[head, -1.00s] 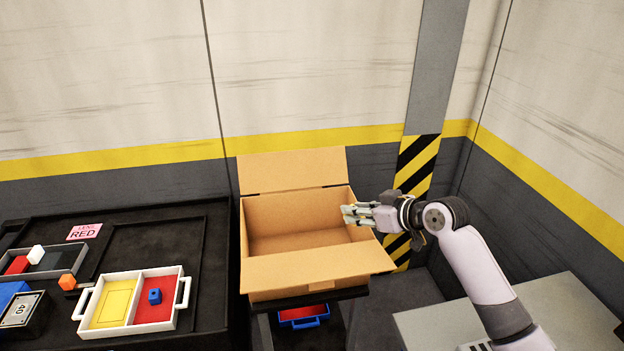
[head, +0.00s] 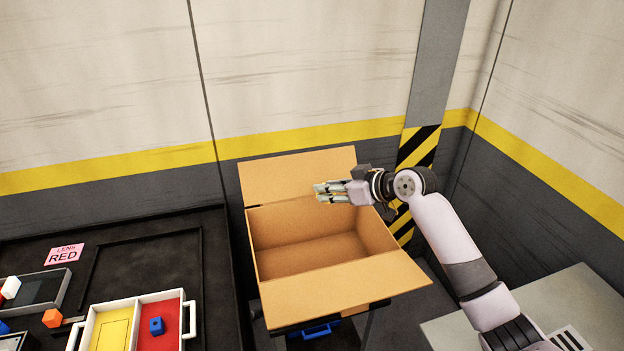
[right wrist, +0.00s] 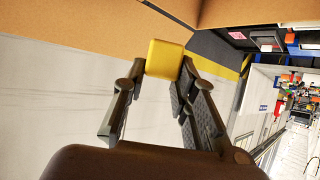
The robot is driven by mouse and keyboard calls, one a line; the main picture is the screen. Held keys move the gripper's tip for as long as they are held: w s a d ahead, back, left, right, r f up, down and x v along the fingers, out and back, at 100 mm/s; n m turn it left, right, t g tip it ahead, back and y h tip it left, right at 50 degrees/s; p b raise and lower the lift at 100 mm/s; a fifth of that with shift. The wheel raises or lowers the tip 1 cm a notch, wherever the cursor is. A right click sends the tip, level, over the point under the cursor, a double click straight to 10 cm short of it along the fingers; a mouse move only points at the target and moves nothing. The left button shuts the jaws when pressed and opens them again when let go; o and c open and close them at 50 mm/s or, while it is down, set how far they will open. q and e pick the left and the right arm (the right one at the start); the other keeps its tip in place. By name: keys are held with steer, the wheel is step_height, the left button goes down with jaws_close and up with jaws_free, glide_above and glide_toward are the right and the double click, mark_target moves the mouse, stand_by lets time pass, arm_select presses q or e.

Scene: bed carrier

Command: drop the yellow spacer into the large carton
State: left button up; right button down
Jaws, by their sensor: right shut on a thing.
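The large carton (head: 345,290) stands open, its flaps spread and its inside empty as far as I see. My right gripper (head: 322,192) is over the carton's back right part, above the opening. In the right wrist view the yellow spacer (right wrist: 164,60) sits between the fingertips of my right gripper (right wrist: 160,75), which is shut on it. In the head view the spacer is too small to make out clearly at the fingertips. My left gripper is not in view.
A grey surface (head: 560,310) lies at the lower right.

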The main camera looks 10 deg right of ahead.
steer(key=shift+w+a+f, duration=0.25)
steer(key=shift+w+a, duration=0.05)
steer(key=shift+w, duration=0.05)
steer(key=shift+a+f+b, duration=0.1)
steer(key=shift+f+b, duration=0.15)
steer(key=shift+b, duration=0.05)
steer(key=f+b, duration=0.4)
steer(key=shift+s+d+f, duration=0.4)
steer(key=c, duration=1.8)
jaws_free()
steer(key=o, duration=0.6)
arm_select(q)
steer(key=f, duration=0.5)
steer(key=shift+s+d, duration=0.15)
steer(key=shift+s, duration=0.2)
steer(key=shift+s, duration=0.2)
